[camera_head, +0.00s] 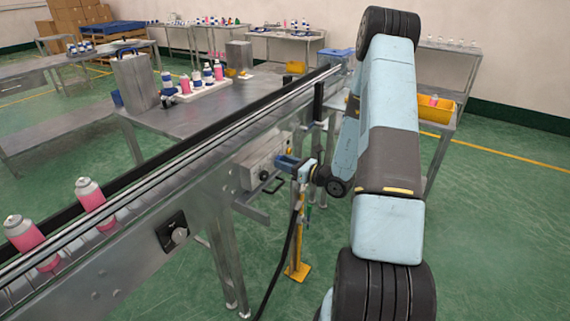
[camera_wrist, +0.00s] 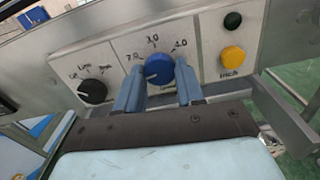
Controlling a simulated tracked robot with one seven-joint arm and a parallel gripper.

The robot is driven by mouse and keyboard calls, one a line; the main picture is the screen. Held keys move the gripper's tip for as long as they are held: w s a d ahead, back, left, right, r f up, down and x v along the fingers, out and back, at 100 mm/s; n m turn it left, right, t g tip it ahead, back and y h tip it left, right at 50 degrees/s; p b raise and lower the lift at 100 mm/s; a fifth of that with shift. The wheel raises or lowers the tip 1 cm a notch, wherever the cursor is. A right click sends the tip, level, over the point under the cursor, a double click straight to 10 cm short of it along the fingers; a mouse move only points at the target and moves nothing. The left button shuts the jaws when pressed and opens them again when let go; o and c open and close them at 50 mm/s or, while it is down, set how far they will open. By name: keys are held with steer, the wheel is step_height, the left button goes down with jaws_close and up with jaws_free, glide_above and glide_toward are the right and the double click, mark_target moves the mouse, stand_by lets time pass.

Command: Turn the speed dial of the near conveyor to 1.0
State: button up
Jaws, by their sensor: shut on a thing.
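The blue speed dial (camera_wrist: 159,64) is on a light control panel (camera_wrist: 115,62), seen in the wrist view. Handwritten marks stand around it; the right one reads 2.0, and the left and top ones are hard to read. A pale pointer line on the dial faces left, toward the left mark. My gripper (camera_wrist: 158,74) is shut on the dial, one blue finger on each side. In the head view my gripper (camera_head: 287,163) reaches the panel (camera_head: 260,165) on the side of the near conveyor (camera_head: 115,265); the dial cannot be made out there.
A black selector knob (camera_wrist: 92,91) is left of the dial. Metal brackets (camera_wrist: 285,110) stick out beside the panel. Pink cans (camera_head: 92,203) stand on the conveyor. A yellow post (camera_head: 297,240) stands below my gripper.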

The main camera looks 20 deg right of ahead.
steer(key=shift+f+n, duration=0.1)
steer(key=shift+n, duration=2.1)
steer(key=o, duration=1)
steer(key=shift+o, duration=0.2)
steer(key=shift+s+d, duration=0.1)
steer(key=v, duration=1.3)
steer(key=shift+s+d, duration=0.2)
